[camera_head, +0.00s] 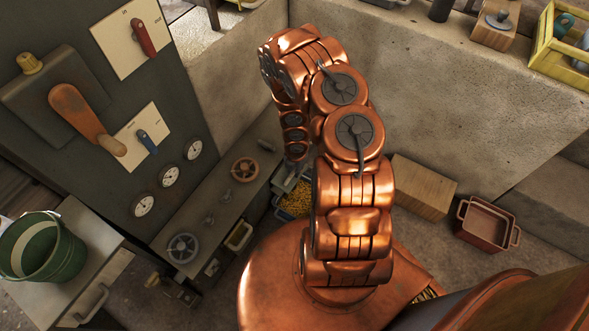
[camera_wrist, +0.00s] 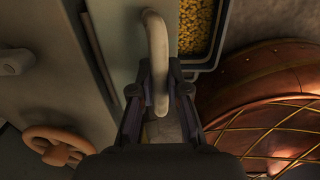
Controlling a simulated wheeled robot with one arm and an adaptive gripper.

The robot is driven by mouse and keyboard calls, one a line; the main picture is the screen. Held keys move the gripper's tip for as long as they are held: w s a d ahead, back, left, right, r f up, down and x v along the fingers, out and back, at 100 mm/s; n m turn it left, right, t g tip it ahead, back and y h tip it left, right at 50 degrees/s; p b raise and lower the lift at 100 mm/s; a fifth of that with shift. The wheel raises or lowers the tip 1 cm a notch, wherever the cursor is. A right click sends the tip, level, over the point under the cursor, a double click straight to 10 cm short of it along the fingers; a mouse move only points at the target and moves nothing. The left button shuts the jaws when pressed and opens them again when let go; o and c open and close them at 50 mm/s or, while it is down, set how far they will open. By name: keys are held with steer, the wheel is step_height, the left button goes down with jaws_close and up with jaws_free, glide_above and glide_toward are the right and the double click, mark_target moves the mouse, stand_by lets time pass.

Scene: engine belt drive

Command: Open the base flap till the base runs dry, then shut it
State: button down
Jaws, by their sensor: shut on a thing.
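In the wrist view my gripper (camera_wrist: 160,95) is shut on a pale curved handle (camera_wrist: 155,45), with a finger on each side of it. The handle stands in front of a pale grey-green panel (camera_wrist: 125,25), which I take to be the base flap. Whether the flap is open or shut cannot be told. A dark-rimmed bin of yellow grains (camera_wrist: 197,28) lies right beside the panel. In the head view the grain bin (camera_head: 295,203) shows low beside the cabinet, partly behind my arm.
An orange handwheel (camera_head: 244,169) and a grey handwheel (camera_head: 183,248) sit on the cabinet ledge; the orange wheel (camera_wrist: 57,145) is close to my gripper. A lever panel (camera_head: 90,110) stands left. A green bucket (camera_head: 45,250), wooden box (camera_head: 424,187) and red-brown tub (camera_head: 487,222) stand around.

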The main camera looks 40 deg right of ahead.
mark_target(295, 170)
steer(key=c, duration=1.5)
jaws_free()
steer(key=shift+w+a, duration=0.1)
steer(key=shift+a, duration=0.15)
steer(key=o, duration=0.4)
steer(key=shift+d, duration=0.2)
steer(key=shift+c, duration=0.2)
steer(key=shift+r, duration=3.15)
steer(key=shift+s+d+r, duration=0.2)
steer(key=shift+s+r, duration=0.05)
steer(key=shift+r, duration=0.35)
steer(key=shift+a+r, duration=0.15)
steer(key=shift+r, duration=0.55)
steer(key=shift+w+d+r, duration=0.1)
steer(key=shift+d+r, duration=0.1)
steer(key=shift+r, duration=0.45)
steer(key=shift+a+r, duration=0.15)
steer(key=shift+r, duration=0.7)
